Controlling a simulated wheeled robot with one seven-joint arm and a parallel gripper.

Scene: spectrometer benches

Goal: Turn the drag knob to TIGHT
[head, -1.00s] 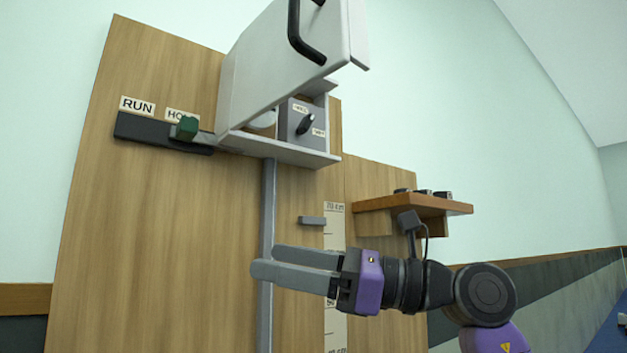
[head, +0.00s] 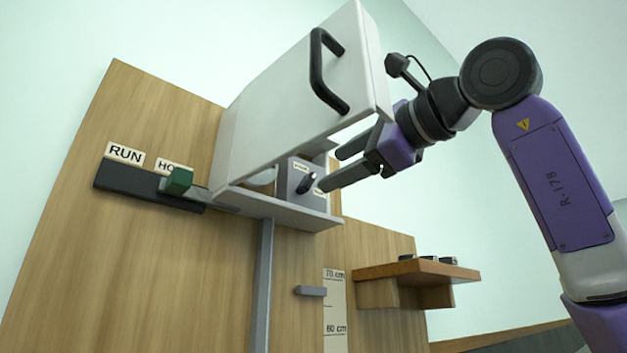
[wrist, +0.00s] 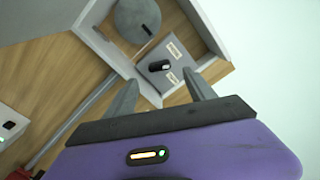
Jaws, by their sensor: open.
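The drag knob (head: 306,183) is a small black pointer knob on a grey box (head: 296,176) inside the white housing. Two small labels sit beside it, too small to read. In the wrist view the knob (wrist: 159,67) shows ahead, between the lines of my two fingers. My gripper (head: 330,170) is open and empty, just right of the grey box, with its fingers pointing left toward the knob. It also shows in the wrist view (wrist: 162,92). The fingers appear apart from the knob.
The white cover (head: 290,95) with a black handle (head: 322,70) is raised above the knob. A green slider block (head: 178,181) sits at the HOLD label on a dark rail. A wooden shelf (head: 410,270) with small dark items is below right. A round grey part (wrist: 138,18) is near the knob.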

